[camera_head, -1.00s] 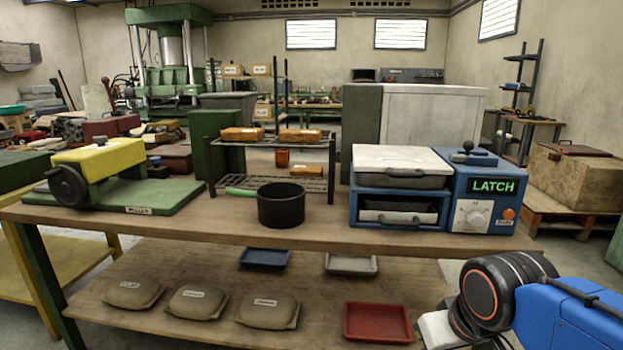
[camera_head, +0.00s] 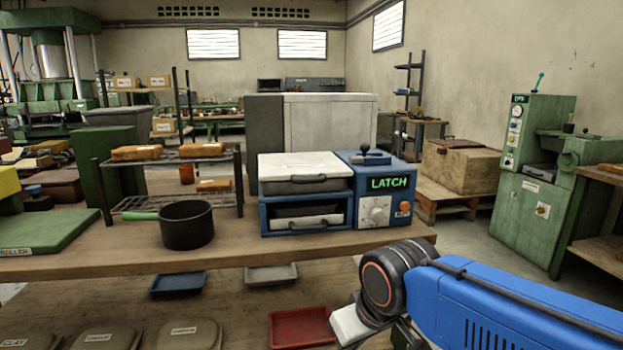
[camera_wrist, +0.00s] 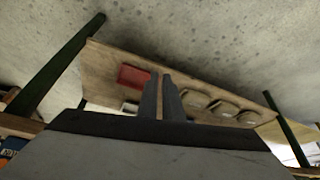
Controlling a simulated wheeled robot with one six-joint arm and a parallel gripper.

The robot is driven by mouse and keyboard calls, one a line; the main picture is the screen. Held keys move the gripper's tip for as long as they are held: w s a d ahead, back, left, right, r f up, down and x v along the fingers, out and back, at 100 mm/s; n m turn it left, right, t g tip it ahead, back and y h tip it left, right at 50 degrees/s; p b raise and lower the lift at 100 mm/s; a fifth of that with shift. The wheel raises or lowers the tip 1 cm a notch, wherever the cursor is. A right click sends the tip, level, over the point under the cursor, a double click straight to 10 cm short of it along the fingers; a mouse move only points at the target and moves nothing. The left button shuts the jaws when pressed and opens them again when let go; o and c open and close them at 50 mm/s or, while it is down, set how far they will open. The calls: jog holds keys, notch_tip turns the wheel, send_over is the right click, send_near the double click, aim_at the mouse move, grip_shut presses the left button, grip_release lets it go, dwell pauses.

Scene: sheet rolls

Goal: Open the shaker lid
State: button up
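The shaker (camera_head: 335,215) is a blue machine on the bench, at the centre of the head view. Its pale lid (camera_head: 303,166) lies flat and closed over the left part, with a dark handle (camera_head: 304,184) at the front. The control box at right shows a green "LATCH" display (camera_head: 390,183), a dial (camera_head: 375,211), an orange button and a dark lever (camera_head: 370,156) on top. In the wrist view, my gripper's dark fingers (camera_wrist: 160,75) point at the lower shelf, close together with a narrow gap and nothing seen between them. The gripper is well away from the shaker.
The bench (camera_head: 225,253) has a black pot (camera_head: 187,226) and a wire rack (camera_head: 150,203) left of the shaker. A large grey cabinet (camera_head: 330,130) stands behind. A red tray (camera_head: 301,328) and several bags lie on the lower shelf. Floor right of the bench is open.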

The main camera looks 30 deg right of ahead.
jog(key=o, duration=0.5)
jog(key=shift+w+a+r, duration=0.1)
jog(key=shift+w+a, duration=0.05)
jog(key=shift+w, duration=0.05)
jog(key=m+t+y, duration=0.6)
jog(key=m+y, duration=0.4)
jog(key=y, duration=0.4)
send_near(294, 181)
jog(key=x, duration=0.3)
jog(key=w+x, duration=0.1)
jog(key=x, duration=0.3)
jog(key=d+x, duration=0.1)
jog(key=x, duration=0.2)
jog(key=shift+w+a+f, duration=0.1)
jog(key=shift+w+f, duration=0.25)
jog(key=shift+w, duration=0.1)
